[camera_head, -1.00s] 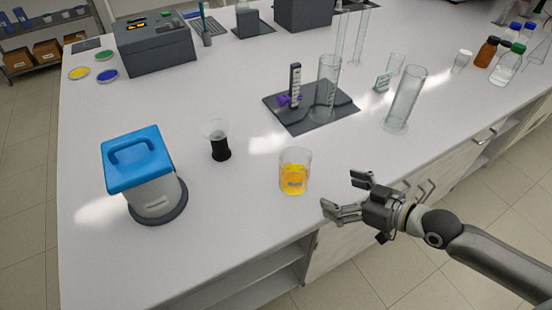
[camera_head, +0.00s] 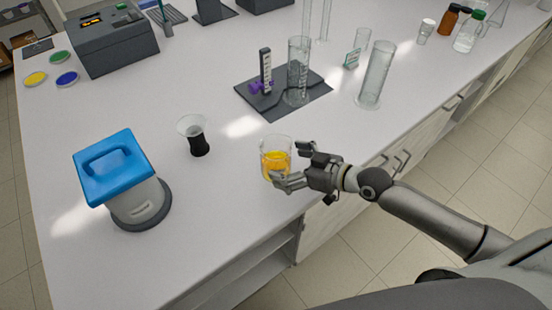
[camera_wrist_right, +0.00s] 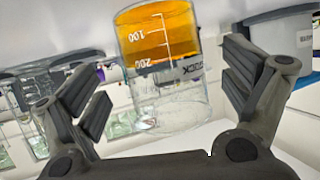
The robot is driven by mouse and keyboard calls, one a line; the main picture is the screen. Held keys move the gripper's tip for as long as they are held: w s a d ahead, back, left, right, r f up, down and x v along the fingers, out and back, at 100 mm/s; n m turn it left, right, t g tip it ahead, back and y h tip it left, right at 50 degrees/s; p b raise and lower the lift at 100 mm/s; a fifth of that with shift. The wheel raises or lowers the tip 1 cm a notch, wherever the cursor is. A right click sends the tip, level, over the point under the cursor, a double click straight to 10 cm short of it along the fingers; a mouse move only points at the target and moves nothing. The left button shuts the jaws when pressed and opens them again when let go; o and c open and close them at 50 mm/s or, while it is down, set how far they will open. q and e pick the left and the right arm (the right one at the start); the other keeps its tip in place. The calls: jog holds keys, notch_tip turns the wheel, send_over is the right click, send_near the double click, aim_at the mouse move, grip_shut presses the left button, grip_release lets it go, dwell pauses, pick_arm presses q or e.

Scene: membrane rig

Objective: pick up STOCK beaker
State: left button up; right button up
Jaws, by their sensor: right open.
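The STOCK beaker (camera_head: 274,153) is clear glass with orange-yellow liquid in its lower part. It stands upright on the white bench near the front edge. My right gripper (camera_head: 287,165) is open at the beaker's right side, with one finger in front of the glass and one by its right rear. In the right wrist view the beaker (camera_wrist_right: 160,65) appears upside down, with graduation marks and part of its label showing. It sits between the spread fingers of the gripper (camera_wrist_right: 165,95), with a gap on both sides. My left gripper is not in view.
A blue-lidded container (camera_head: 112,167) and a black-based funnel-like cup (camera_head: 197,138) stand left of the beaker. A dark stand plate (camera_head: 258,98) with a glass cylinder is behind it, and another tall cylinder (camera_head: 376,75) is at right. The bench between is clear.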

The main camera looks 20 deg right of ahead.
jog(key=p+x, duration=0.1)
jog(key=x, duration=0.2)
jog(key=shift+w+a, duration=0.1)
jog(key=shift+a, duration=0.2)
jog(key=shift+w+a+f, duration=0.2)
jog(key=shift+w, duration=0.05)
jog(key=shift+s+d, duration=0.1)
jog(key=shift+c, duration=1)
jog(key=shift+r, duration=0.1)
jog(key=c, duration=1.1)
jog(key=shift+c, duration=0.2)
jog(key=shift+r, duration=0.15)
